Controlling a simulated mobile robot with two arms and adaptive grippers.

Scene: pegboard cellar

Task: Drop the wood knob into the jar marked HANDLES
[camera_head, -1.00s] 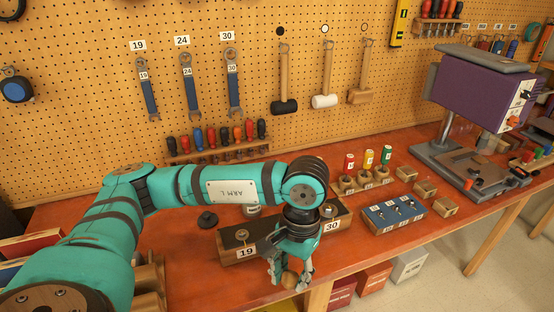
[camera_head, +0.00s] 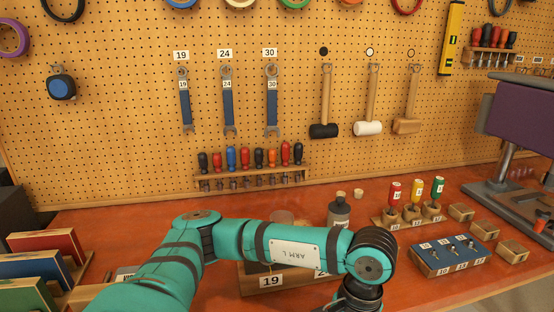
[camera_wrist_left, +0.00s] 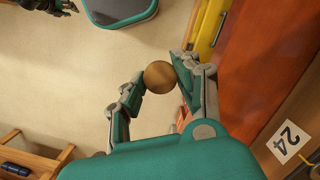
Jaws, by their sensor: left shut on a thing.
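The wood knob (camera_wrist_left: 160,77), a round brown ball, is held between the two fingertips of my left gripper (camera_wrist_left: 157,74) in the left wrist view. The gripper is shut on it, with pale floor behind and the orange bench edge to the right. In the head view the left arm reaches across the bench and its fingers and the knob are below the frame. No jar with a readable HANDLES mark shows. A dark, finger-like part of what looks like my right gripper (camera_wrist_left: 52,6) is cut off at the top left of the wrist view; its state is unclear.
A wooden block marked 19 (camera_head: 250,282) is partly behind my arm. A grey bottle (camera_head: 339,212) stands behind the forearm. Right of it are coloured bits in small blocks and a blue tray (camera_head: 425,264).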

